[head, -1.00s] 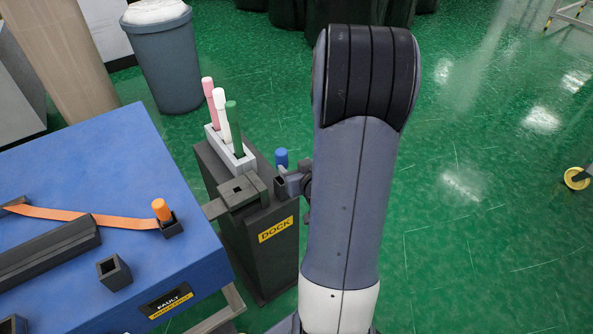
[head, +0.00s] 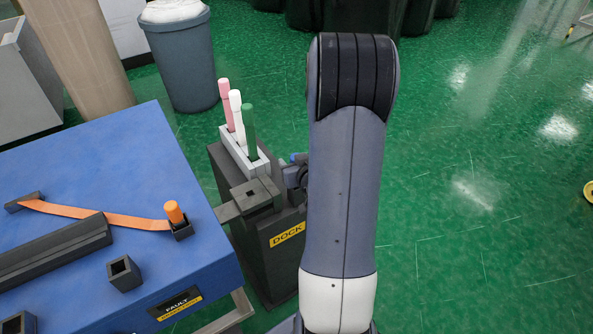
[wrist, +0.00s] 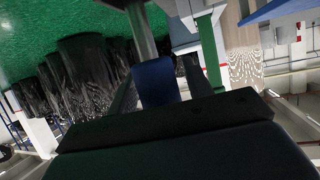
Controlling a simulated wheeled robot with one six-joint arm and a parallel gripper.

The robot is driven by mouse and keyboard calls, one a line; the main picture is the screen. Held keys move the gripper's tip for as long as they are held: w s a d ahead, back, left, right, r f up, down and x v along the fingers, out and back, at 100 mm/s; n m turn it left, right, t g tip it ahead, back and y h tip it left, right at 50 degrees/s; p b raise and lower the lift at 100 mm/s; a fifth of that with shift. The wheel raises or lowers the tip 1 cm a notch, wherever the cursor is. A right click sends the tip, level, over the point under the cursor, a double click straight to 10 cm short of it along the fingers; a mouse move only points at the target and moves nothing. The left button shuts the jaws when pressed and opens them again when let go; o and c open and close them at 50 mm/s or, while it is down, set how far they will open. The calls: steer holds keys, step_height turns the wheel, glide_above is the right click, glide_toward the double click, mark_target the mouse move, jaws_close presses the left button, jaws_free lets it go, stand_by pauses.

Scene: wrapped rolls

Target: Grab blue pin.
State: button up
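The blue pin (wrist: 155,82) is in the middle of the wrist view, its blue head on a grey shaft that runs to a dark block at the top edge. My gripper (wrist: 161,66) has one finger on each side of the blue head. A gap shows on the right side; the left side is close, and contact is unclear. The fingers look open. In the head view, only a bit of the blue pin (head: 298,157) shows behind my gripper (head: 297,173), beside the dock (head: 285,255). My arm hides much of this spot.
A light rack (head: 245,160) on the dock holds pink (head: 225,95), white (head: 236,115) and green (head: 249,130) pins close by. A blue table (head: 100,165) with an orange pin (head: 174,212) stands to the left. Green floor is free to the right.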

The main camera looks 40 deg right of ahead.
steer(key=c, duration=0.9)
steer(key=shift+c, duration=0.4)
